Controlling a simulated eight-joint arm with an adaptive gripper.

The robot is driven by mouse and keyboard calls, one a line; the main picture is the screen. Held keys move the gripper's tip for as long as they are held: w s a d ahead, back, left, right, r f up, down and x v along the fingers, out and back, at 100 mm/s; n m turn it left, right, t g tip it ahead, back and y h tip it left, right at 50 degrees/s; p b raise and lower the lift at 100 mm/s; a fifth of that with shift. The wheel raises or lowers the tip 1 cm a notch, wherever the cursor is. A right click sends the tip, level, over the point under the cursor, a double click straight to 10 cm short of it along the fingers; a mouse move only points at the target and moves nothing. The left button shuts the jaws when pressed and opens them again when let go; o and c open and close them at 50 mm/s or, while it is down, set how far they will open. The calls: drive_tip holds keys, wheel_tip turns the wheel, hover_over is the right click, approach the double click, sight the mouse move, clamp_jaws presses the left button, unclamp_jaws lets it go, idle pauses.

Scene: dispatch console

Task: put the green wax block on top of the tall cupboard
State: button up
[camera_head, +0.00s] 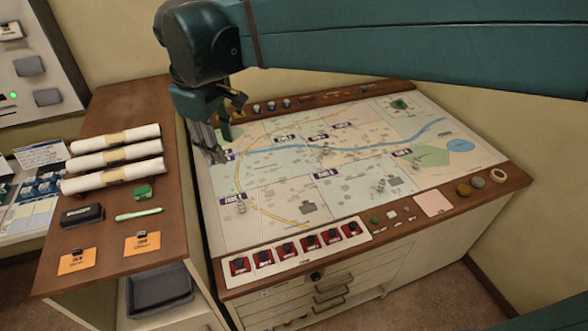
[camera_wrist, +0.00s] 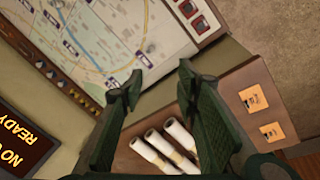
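The small green wax block (camera_head: 143,193) sits on the brown top of the tall cupboard (camera_head: 106,221), just in front of the white paper rolls. My gripper (camera_head: 217,154) is right of and apart from the block, above the left part of the map table. In the wrist view my gripper (camera_wrist: 158,80) has its two fingers spread wide with nothing between them. The cupboard top (camera_wrist: 232,92) shows there behind the right finger. I cannot see the block in the wrist view; a finger may hide it.
Three white rolls (camera_head: 115,157) lie at the back of the cupboard top. A black case (camera_head: 82,215), a light green marker (camera_head: 139,214) and two orange cards (camera_head: 142,244) lie nearer the front. The map table (camera_head: 290,226) stands right of it, with red switches (camera_head: 287,251) along its front.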

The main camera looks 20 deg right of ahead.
drive_tip(key=s+d+f+m+t, duration=0.2)
drive_tip(key=s+d+f+m, duration=0.2)
drive_tip(key=s+d, duration=0.4)
drive_tip(key=s+d+f+m+t, duration=0.2)
drive_tip(key=s+d+f+m, duration=0.3)
drive_tip(key=s+d, duration=0.3)
drive_tip(key=shift+s+d+f+t+y, duration=0.3)
drive_tip(key=shift+d+t+y, duration=0.1)
drive_tip(key=shift+d, duration=0.35)
wheel_tip(320, 180, down, 10)
drive_tip(key=b, duration=0.9)
drive_tip(key=shift+r+b, duration=0.15)
drive_tip(key=shift+b, duration=0.25)
